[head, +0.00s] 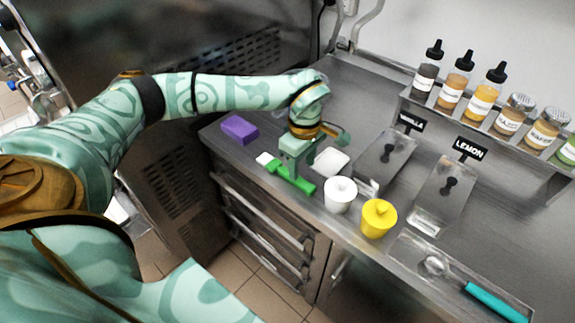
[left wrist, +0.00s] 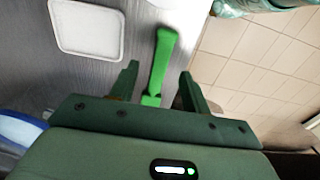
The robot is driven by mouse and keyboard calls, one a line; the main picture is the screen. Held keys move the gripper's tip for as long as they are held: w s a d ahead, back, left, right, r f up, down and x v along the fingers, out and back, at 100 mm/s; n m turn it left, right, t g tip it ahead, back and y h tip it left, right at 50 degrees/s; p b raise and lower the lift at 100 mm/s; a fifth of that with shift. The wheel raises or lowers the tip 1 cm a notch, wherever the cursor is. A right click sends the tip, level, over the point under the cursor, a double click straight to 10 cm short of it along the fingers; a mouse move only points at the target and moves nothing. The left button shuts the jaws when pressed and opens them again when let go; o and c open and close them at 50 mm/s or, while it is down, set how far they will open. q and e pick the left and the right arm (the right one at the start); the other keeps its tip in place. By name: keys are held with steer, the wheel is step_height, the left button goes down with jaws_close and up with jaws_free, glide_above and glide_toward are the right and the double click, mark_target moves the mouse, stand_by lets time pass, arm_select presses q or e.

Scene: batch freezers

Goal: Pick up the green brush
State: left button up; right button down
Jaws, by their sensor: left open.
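The green brush (head: 291,180) lies on the steel counter near its front edge, with a white end at its left in the head view. My left gripper (head: 290,172) points down right over the brush. In the left wrist view the green handle (left wrist: 161,60) shows between the two open fingers (left wrist: 158,85), one on each side of it. The fingers do not visibly clasp it. The brush's lower part is hidden behind the gripper in that view. My right gripper is not in view.
A purple block (head: 239,129) lies left of the brush. A tray with a teal-handled scoop (head: 495,301) lies farther right. Bottles (head: 483,95) stand on a rear shelf.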

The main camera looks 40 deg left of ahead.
mark_target(300, 180)
arm_select(q)
steer(key=f, duration=0.3)
steer(key=f+b, duration=0.1)
steer(key=f, duration=0.1)
steer(key=shift+a+f, duration=0.15)
steer(key=shift+a, duration=0.1)
jaws_close()
